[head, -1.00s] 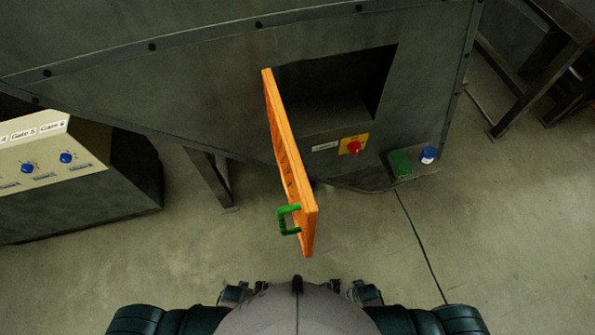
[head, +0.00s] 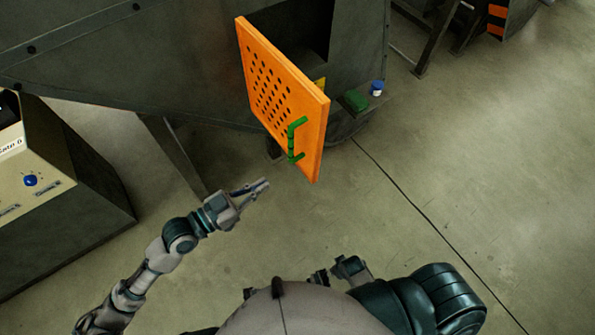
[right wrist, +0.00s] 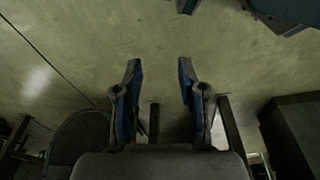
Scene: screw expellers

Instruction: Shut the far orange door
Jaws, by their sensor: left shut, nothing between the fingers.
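The orange door (head: 284,97) stands open, swung out from the dark opening (head: 303,30) in the grey machine. Its perforated outer face shows, with a green handle (head: 292,140) near its free edge. My left gripper (head: 266,184) is shut and empty, a little below and left of the handle, not touching the door. My right gripper (right wrist: 158,66) shows in the right wrist view with its two fingers apart and only bare floor between the tips. The door partly hides the opening.
A beige control box (head: 30,170) with blue knobs stands at the left. A green block (head: 356,100) and a blue-capped white container (head: 376,88) sit on a ledge behind the door.

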